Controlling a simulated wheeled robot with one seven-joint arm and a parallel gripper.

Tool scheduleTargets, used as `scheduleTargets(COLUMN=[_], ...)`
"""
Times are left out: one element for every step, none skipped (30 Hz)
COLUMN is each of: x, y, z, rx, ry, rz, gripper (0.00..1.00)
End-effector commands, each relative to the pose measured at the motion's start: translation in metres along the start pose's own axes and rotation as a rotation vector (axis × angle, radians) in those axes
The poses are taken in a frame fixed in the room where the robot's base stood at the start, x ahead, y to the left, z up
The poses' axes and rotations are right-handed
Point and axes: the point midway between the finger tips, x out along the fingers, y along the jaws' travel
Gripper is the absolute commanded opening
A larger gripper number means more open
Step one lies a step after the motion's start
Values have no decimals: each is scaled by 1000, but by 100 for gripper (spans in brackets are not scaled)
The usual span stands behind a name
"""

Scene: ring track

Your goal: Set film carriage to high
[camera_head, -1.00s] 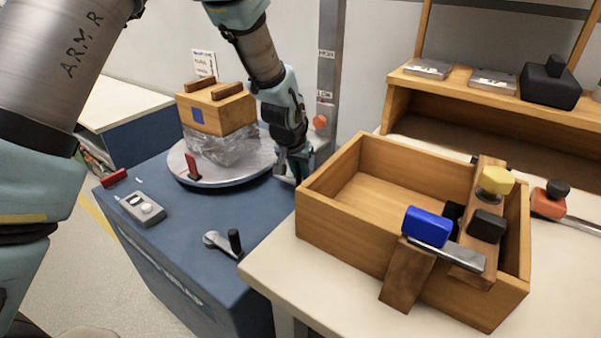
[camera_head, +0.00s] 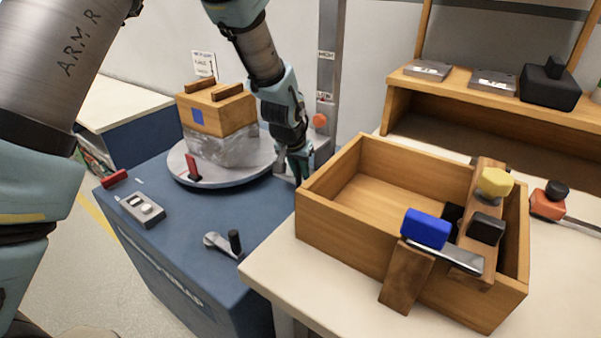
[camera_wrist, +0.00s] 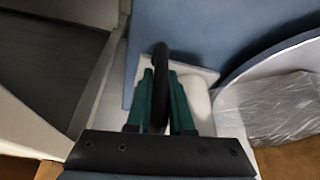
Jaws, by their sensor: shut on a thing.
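A grey upright mast (camera_head: 328,70) stands behind the blue machine, with a HIGH label (camera_head: 326,55) above a LOW label (camera_head: 324,97). A pale carriage (camera_head: 318,146) is at the mast low down, near the orange knob (camera_head: 320,120), and is largely hidden by my arm. My gripper (camera_head: 303,172) is down beside it, between the turntable and the wooden box. In the wrist view my gripper's green fingers (camera_wrist: 160,88) are closed on a dark upright handle (camera_wrist: 160,58). A white rounded part (camera_wrist: 197,100) is just right of the handle.
A turntable (camera_head: 225,177) left of my gripper bears a carton (camera_head: 215,115) with clear film (camera_head: 222,148) around its lower part. A crank (camera_head: 235,243) and a switch box (camera_head: 142,210) sit on the blue machine. A wooden box (camera_head: 330,225) stands close on the right.

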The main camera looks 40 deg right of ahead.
Motion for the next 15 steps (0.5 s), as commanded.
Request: scheduleTargets(x=[-16, -23, -34, -42, -50, -59, -65, -71, -78, -82, -85, -89, -90, -91, -92], y=[0, 0, 0, 0, 0, 0, 0, 0, 0, 0, 0, 0, 0, 0, 0], z=[-8, -11, -16, -19, -23, -26, -29, -31, -34, -36, -37, -38, -39, -39, -40], rx=[-2, -2, -2, -2, -2, -1, -1, 0, 0, 0, 0, 0, 0, 0, 0], ry=[6, 6, 6, 7, 7, 6, 6, 7, 7, 6, 5, 6, 6, 6, 6], rz=[0, 0, 0, 0, 0, 0, 0, 0, 0, 0, 0, 0, 0, 0, 0], gripper=[0, 0, 0, 0, 0, 0, 0, 0, 0, 0, 0, 0, 0, 0, 0])
